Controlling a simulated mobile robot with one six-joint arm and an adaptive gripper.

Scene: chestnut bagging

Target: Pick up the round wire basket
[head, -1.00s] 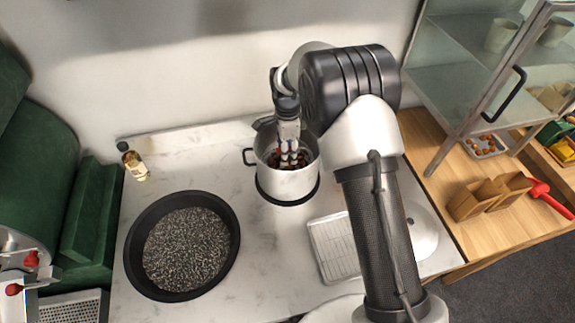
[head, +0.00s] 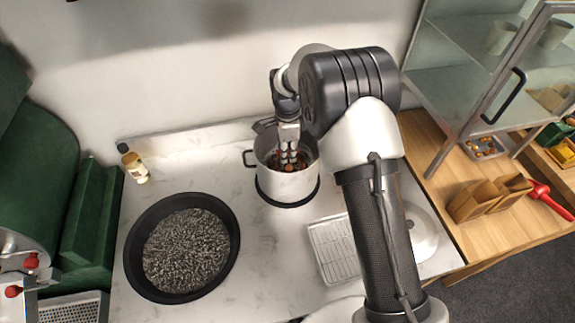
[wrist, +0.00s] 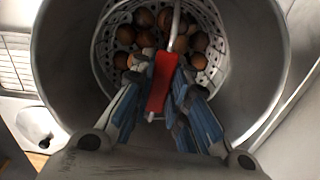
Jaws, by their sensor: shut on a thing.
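The round wire basket (wrist: 211,64) sits inside the steel pot and holds several brown chestnuts (wrist: 143,38). It looks like a pale perforated bowl with a thin handle that has a red grip (wrist: 161,80). My gripper (wrist: 163,92) is shut on the red grip, with its blue-grey fingers on both sides. In the head view my gripper (head: 288,150) reaches down into the pot (head: 288,184) from above. The pot wall hides most of the basket there.
A black pan (head: 226,270) of dark grains stands at the left of the white counter. A wire rack (head: 333,250) lies right of the pot, partly behind my arm. A small bottle (head: 135,166) stands at the back left. A glass cabinet (head: 470,60) stands at the right.

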